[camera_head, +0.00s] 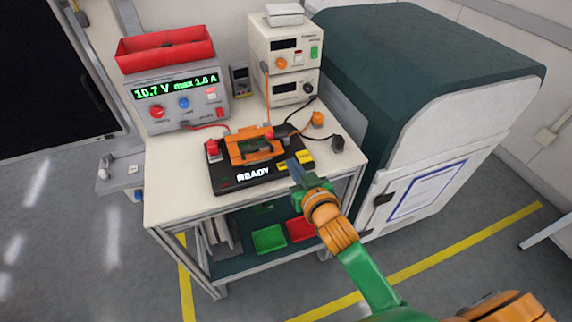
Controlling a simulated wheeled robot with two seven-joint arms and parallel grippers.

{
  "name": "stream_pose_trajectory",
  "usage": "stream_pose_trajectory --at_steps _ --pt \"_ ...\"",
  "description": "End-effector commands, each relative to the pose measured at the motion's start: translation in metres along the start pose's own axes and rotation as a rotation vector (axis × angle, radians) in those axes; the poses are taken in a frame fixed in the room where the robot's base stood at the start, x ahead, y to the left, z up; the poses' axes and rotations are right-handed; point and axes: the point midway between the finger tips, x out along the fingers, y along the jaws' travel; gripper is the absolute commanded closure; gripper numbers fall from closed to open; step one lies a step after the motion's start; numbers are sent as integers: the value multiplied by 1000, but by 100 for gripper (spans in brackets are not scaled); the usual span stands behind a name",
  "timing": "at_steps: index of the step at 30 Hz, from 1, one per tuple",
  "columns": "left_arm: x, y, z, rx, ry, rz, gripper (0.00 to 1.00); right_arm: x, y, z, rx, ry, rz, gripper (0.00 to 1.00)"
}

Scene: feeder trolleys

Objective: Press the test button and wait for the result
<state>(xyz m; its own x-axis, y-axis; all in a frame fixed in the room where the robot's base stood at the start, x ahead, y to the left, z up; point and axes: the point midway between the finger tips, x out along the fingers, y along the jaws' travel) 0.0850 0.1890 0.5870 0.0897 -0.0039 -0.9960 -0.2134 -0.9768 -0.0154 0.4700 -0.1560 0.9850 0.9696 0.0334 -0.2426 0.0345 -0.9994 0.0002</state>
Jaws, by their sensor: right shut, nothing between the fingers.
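A black test fixture (228,181) lies on the white trolley top, with the lit word READY on its front edge. An orange part (243,151) sits on it. Which control is the test button I cannot tell for sure. My right gripper (294,167) is shut and empty, with its tips at the fixture's right front, beside the yellow labels. Whether it touches there is unclear. My left gripper is not in view.
A power supply (178,100) reading 10.7 V max 1.0 A, with a red bin (165,53) on top, stands at the back left. Stacked instruments (285,50) stand behind the fixture. A large green-topped cabinet (425,70) is close on the right. Green (269,238) and red (301,229) trays are below.

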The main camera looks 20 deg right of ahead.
Motion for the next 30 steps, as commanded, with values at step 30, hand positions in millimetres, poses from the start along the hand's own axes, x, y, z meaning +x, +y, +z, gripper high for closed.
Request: stream_pose_trajectory --at_steps 30 --pt "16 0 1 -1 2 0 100 65 0 52 2 -2 0 100"
